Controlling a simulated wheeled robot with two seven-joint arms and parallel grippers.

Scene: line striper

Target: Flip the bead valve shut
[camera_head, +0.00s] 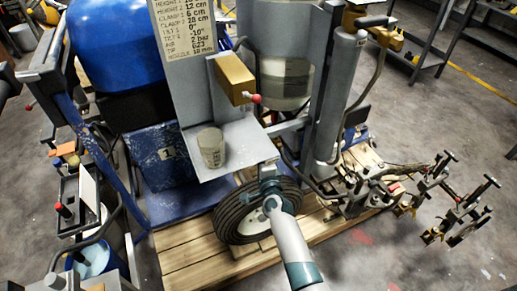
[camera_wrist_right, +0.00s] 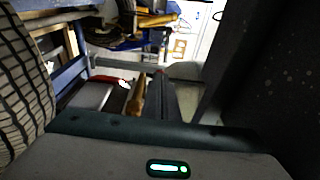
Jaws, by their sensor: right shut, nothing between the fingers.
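A yellow-brown valve block (camera_head: 235,77) with a short red-tipped lever (camera_head: 255,98) is fixed to the grey upright plate in the head view. I take this to be the bead valve, but no label on it is readable. My right arm comes up from the bottom, and its wrist is in front of the tire (camera_head: 248,212), below the grey shelf. The right gripper is mostly hidden there. In the right wrist view its fingers (camera_wrist_right: 158,92) look shut and empty, apart from the valve. My left gripper is not in view.
A grey cup (camera_head: 211,147) stands on the shelf under the valve. A blue tank (camera_head: 115,42) is at the upper left. A wooden pallet (camera_head: 190,255) lies below. Metal clamps and brackets (camera_head: 460,210) crowd the right. Open concrete floor lies at the far right.

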